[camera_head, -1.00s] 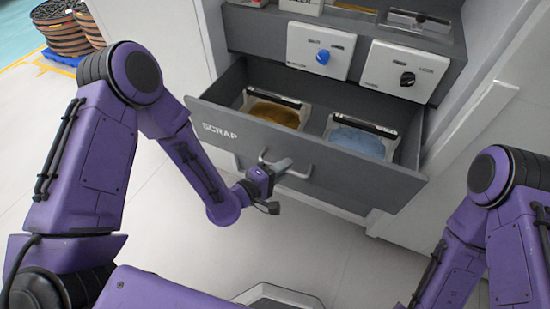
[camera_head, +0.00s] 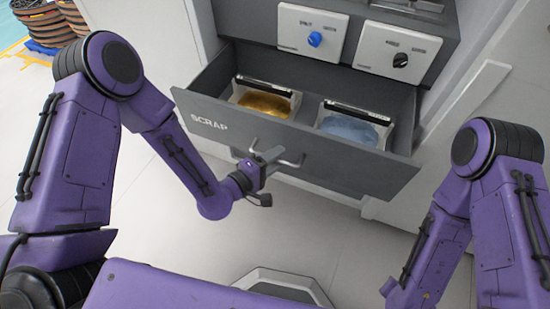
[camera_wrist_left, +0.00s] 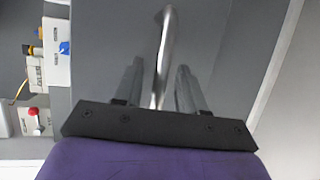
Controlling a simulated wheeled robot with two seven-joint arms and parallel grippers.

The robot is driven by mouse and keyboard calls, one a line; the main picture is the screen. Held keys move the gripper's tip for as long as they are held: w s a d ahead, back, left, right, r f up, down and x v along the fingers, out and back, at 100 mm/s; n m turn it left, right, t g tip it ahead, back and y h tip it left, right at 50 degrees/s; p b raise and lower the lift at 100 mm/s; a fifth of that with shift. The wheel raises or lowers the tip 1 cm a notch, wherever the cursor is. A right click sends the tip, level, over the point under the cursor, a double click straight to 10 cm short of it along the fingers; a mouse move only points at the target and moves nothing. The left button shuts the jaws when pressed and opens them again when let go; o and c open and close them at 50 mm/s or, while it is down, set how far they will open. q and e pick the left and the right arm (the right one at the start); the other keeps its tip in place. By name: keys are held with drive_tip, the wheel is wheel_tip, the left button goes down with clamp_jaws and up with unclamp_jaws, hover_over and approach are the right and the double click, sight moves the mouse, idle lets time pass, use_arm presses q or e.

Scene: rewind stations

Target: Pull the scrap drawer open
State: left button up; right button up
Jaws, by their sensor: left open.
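The scrap drawer (camera_head: 320,165) is a dark grey drawer with "SCRAP" in white on its front. It stands out from the cabinet, so its inside shows. Its pale metal bar handle (camera_head: 292,162) is on the front and also runs up the middle of the left wrist view (camera_wrist_left: 163,60). My left gripper (camera_head: 272,156) is at the handle. In the left wrist view its two fingers (camera_wrist_left: 158,88) are apart, one on each side of the bar, with gaps visible. My right arm shows at the right, but its gripper is not in view.
Two bins sit in the drawer, one with yellow-brown contents (camera_head: 266,102) and one with blue (camera_head: 350,129). Above are white panels with a blue knob (camera_head: 315,39) and a black knob (camera_head: 401,60). Brown reels (camera_head: 48,22) stand far left. The floor before the drawer is clear.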

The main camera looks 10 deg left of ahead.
use_arm(q)
drive_tip(key=v, duration=1)
drive_tip(key=shift+s, duration=0.25)
drive_tip(key=shift+a, duration=0.15)
drive_tip(key=s+a+f+m+g+y, duration=0.35)
drive_tip(key=a+f+y, duration=0.35)
drive_tip(key=f, duration=0.4)
drive_tip(key=s+a+f+m+g+y, duration=0.1)
drive_tip(key=s+a+f+g+y, duration=0.5)
drive_tip(key=s+a, duration=0.35)
wheel_tip(320, 180, up, 12)
drive_tip(key=s+p, duration=0.3)
drive_tip(key=p, duration=1)
drive_tip(key=shift+d+m+h+p, duration=0.25)
drive_tip(key=shift+m+h+p, duration=0.05)
drive_tip(key=shift+m+p, duration=0.05)
